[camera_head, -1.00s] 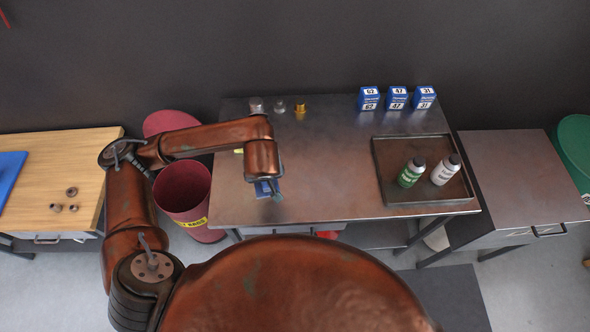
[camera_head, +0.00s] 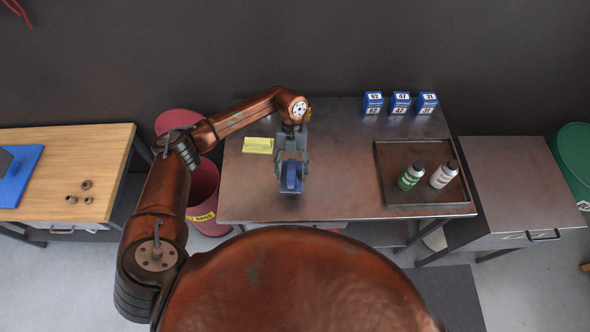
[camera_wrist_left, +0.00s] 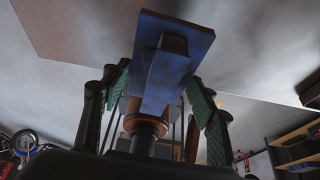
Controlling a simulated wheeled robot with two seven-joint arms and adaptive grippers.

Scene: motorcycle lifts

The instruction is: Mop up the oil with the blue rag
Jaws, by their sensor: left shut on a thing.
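My left gripper (camera_head: 292,160) is over the left half of the metal workbench (camera_head: 340,185). Its jaws are shut on the blue rag (camera_head: 291,178), which looks like a stiff, flat blue pad with a raised grip. In the left wrist view, the blue rag (camera_wrist_left: 178,50) stands out between the green-padded fingers of my left gripper (camera_wrist_left: 160,95). I cannot tell whether the rag touches the bench. I cannot make out any oil patch on the bench; the gripper and arm hide part of the surface. My right gripper is not in view.
A yellow cloth or card (camera_head: 258,145) lies left of the gripper. A dark tray (camera_head: 420,199) holds a green-labelled bottle (camera_head: 411,176) and a white one (camera_head: 444,174). Three blue boxes (camera_head: 400,103) stand behind. A red bin (camera_head: 204,190) stands left. The bench's middle is clear.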

